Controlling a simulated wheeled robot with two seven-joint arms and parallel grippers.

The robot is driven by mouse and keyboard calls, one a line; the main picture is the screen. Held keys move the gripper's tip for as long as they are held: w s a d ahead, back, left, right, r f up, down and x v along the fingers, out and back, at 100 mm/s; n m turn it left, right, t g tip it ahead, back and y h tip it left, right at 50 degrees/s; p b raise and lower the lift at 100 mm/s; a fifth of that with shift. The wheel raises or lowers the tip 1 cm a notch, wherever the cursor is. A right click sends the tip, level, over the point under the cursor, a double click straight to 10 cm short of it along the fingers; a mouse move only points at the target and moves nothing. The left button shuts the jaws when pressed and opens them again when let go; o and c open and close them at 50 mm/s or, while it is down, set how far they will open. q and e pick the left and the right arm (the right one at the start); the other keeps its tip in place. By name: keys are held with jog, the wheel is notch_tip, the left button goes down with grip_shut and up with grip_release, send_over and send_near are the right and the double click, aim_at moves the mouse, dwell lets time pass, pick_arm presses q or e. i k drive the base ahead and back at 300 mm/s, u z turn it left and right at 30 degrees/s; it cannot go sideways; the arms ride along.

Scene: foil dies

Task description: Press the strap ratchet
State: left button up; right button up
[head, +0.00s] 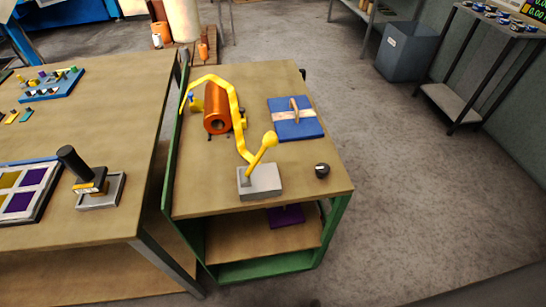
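No part is plainly marked as the strap ratchet, so I cannot tell which piece it is. On the green cart's wooden top (200,194), a yellow bent bar (233,100) arches over an orange cylinder (216,106) lying at the back left. A yellow lever with a ball end (268,140) leans up to the right from a grey block (260,182) at the front. A blue flat block (305,128) with a beige band (290,115) across it lies to the right. Neither of my grippers is in view.
A small dark round object (322,171) sits near the cart's right front. A purple item (286,216) lies on the lower shelf. To the left, a workbench (110,130) holds a black-handled stamp (88,180) and a tray of coloured squares (22,192). Floor right of the cart is clear.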

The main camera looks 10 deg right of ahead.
aim_at(271, 139)
jog(key=u, duration=3.2)
jog(key=k, duration=1.8)
jog(key=z, duration=1.75)
